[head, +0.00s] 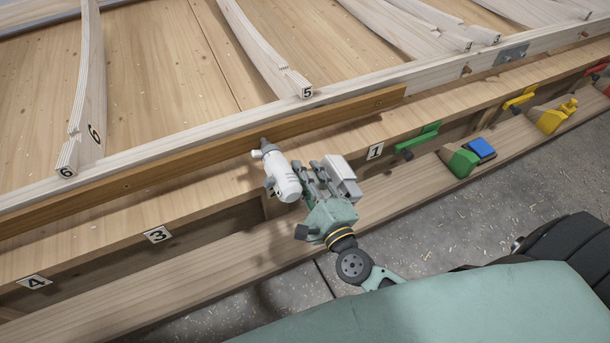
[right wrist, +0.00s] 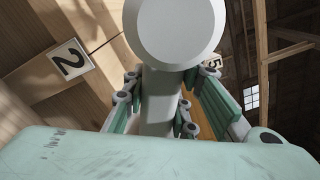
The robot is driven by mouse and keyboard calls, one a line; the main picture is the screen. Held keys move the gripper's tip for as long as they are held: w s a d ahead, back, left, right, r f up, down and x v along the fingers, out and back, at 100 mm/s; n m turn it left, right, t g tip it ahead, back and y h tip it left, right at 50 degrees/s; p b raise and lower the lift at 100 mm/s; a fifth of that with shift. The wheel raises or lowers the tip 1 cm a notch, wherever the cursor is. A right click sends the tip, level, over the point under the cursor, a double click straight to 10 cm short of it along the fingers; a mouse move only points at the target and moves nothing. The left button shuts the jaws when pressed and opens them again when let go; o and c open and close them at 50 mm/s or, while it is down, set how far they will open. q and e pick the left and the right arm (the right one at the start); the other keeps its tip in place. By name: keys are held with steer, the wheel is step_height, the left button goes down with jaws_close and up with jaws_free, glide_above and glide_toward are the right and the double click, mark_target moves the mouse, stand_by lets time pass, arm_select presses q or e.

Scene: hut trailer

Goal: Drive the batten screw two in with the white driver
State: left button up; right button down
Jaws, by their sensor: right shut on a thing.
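The white driver (head: 284,178) is in my right gripper (head: 305,185), which is shut around its handle. The driver's dark tip (head: 264,142) points up and away, at the face of the brown batten (head: 330,114); I cannot tell whether it touches. In the right wrist view the driver's round white end (right wrist: 175,28) fills the top middle, with its handle (right wrist: 158,105) between the green fingers. A small screw mark (head: 379,103) shows near the batten's right end. Any screw at the driver's tip is hidden or too small to see. My left gripper is not in view.
Number plates 3 (head: 157,235), 4 (head: 34,282) and 1 (head: 375,152) mark the bench front; plate 2 (right wrist: 67,60) shows in the right wrist view. Curved pale ribs lie behind the batten.

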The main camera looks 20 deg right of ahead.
steer(key=shift+w+d+r, duration=0.1)
steer(key=shift+w+r, duration=0.1)
steer(key=shift+w, duration=0.1)
stand_by(0.8)
steer(key=shift+s, duration=0.1)
